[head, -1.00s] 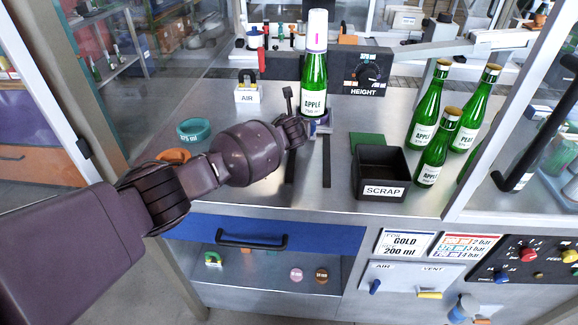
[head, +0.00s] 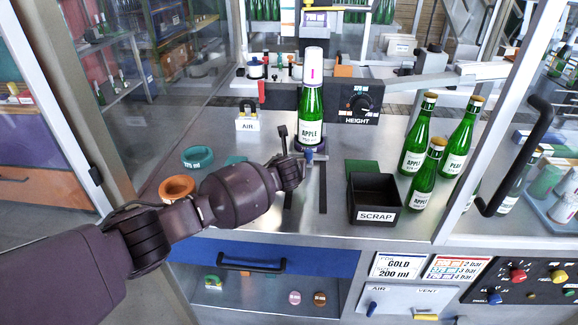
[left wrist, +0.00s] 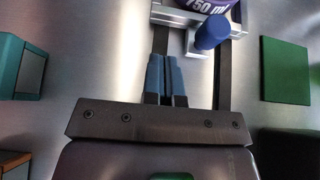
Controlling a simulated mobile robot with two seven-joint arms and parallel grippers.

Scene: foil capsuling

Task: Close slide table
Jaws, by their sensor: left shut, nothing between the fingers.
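The slide table (left wrist: 240,22) shows at the top of the left wrist view as a grey carriage on two dark rails. It has a blue knob (left wrist: 210,32) at its front and a purple 750 ml piece on it. In the head view a green apple bottle (head: 311,112) with a white cover stands upright on it; my gripper partly hides the carriage, and the blue knob (head: 309,155) shows beside it. My left gripper (head: 299,164) is shut and empty. In the left wrist view its fingertips (left wrist: 163,62) are left of the knob, apparently apart from it. My right gripper is out of view.
A black scrap bin (head: 375,197) and several green bottles (head: 424,177) stand to the right. Teal and orange rings (head: 178,188) lie to the left. A black lever (head: 283,138) stands close by my gripper. The height unit (head: 357,100) is behind the bottle.

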